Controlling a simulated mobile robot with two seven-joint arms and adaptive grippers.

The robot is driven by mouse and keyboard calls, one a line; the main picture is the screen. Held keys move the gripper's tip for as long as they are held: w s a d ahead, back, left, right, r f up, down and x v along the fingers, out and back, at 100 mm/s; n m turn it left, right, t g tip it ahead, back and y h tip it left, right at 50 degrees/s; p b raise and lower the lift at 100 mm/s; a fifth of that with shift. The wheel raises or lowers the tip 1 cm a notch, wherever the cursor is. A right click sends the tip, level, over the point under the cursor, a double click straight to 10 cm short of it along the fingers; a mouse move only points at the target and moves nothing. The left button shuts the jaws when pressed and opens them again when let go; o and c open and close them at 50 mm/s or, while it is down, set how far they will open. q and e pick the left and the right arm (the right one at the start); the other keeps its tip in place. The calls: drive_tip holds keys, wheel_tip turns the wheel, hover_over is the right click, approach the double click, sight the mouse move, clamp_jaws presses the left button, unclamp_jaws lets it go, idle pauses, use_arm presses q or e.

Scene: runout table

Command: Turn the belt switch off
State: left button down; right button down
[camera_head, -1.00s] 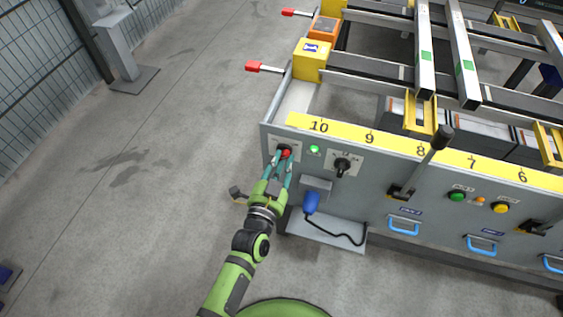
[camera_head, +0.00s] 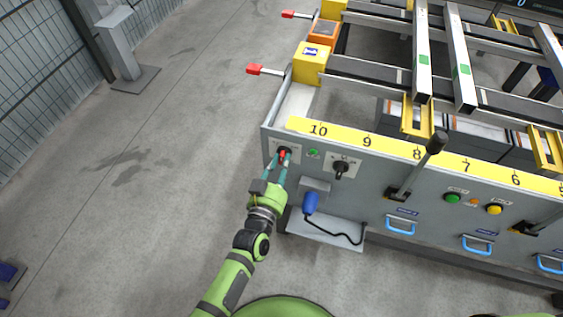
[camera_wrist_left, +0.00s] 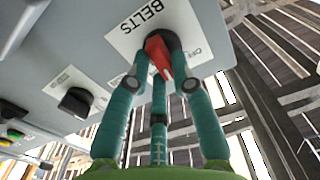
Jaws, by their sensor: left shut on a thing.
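The belt switch (camera_head: 283,154) is a red knob on a white plate at the left end of the grey panel. In the left wrist view the red handle (camera_wrist_left: 158,52) sits on a dark round base, beside a plate lettered "BELTS" with "OFF" at its right. My left gripper (camera_head: 281,160) has its teal fingers closed around the red handle; they also show in the left wrist view (camera_wrist_left: 160,70). The fingers partly hide the knob in the head view. My right gripper is not in view.
A small green lamp (camera_head: 313,153) and a black rotary switch (camera_head: 341,168) are right of the belt switch. Below them a blue handset (camera_head: 310,203) hangs over a grey shelf (camera_head: 325,234). A black lever (camera_head: 420,165) sticks up farther right.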

use_arm(q)
drive_tip(key=n, duration=0.4)
drive_tip(key=shift+r+n, duration=0.1)
drive_tip(key=shift+n, duration=0.2)
drive_tip(key=n, duration=0.5)
drive_tip(key=shift+w+a, duration=0.1)
drive_tip(key=shift+a, duration=0.1)
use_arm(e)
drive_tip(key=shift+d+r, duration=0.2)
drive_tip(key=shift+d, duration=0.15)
use_arm(q)
drive_tip(key=shift+n, duration=0.3)
drive_tip(key=c, duration=1.1)
unclamp_jaws()
drive_tip(key=shift+o, duration=0.2)
drive_tip(key=v, duration=1.2)
